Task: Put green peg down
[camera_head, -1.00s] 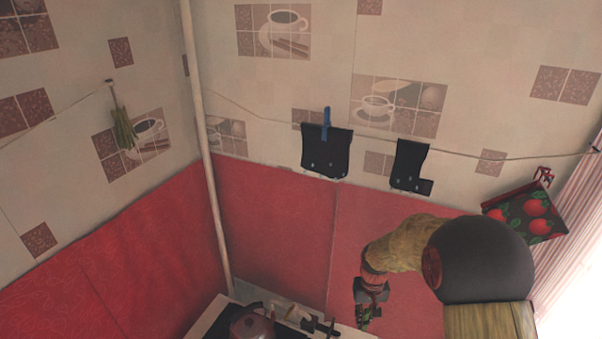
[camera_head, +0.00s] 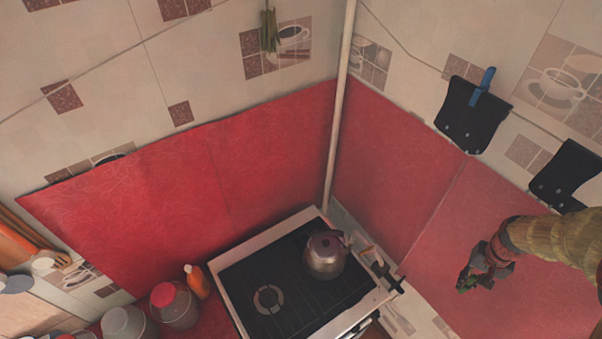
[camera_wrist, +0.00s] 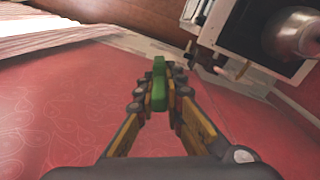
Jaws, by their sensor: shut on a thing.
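My gripper (camera_head: 467,283) is at the right of the head view, in front of the red wall covering. In the wrist view my gripper (camera_wrist: 158,92) is shut on the green peg (camera_wrist: 159,82), which stands up between the two fingertips.
A stove (camera_head: 238,286) stands in the corner with a metal kettle (camera_head: 325,262) on it. An orange bottle (camera_head: 196,283) and lidded jars (camera_head: 172,304) are left of it. Black pouches (camera_head: 470,116) hang on a line above. A pale pole (camera_head: 341,110) rises in the corner.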

